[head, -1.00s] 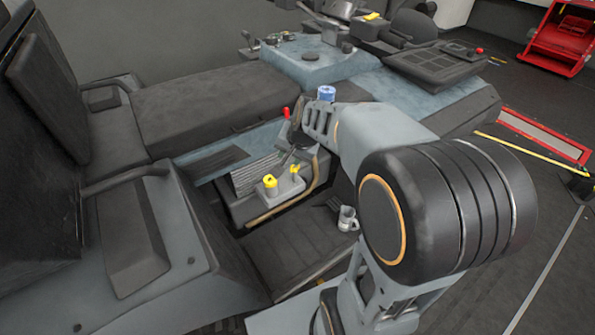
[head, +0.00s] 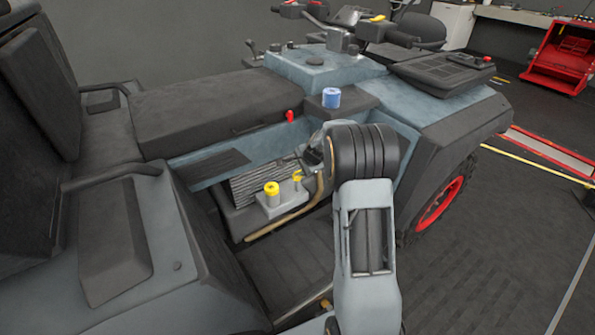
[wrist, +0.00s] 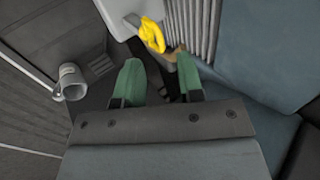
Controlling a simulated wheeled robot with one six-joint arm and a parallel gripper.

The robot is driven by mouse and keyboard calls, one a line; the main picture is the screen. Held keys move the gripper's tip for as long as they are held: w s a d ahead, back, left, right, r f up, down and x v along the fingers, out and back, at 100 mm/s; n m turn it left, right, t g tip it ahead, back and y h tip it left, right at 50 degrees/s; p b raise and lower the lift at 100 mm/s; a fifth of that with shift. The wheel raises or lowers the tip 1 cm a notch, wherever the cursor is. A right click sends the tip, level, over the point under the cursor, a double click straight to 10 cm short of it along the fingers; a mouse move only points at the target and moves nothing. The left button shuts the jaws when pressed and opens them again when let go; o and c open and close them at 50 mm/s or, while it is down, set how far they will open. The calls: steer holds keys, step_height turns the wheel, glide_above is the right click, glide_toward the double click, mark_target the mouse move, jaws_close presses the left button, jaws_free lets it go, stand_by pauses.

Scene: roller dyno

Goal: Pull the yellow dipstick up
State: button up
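In the head view, the dipstick (head: 297,176) is a small yellow piece on the pale engine block, right of a round yellow cap (head: 271,188). My gripper (wrist: 158,80) is open, with two green fingertips apart and nothing between them. The loop appears apart from the fingers. In the head view my arm hides most of the gripper. The dipstick's lower part is hidden in the block.
A ribbed grey panel (wrist: 190,28) is beside the dipstick. The quad's seat (head: 200,110) is at left.

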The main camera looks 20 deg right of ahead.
mark_target(297, 172)
steer(key=shift+x, duration=2.6)
steer(key=shift+c, duration=0.4)
steer(key=shift+r, duration=0.1)
jaws_close()
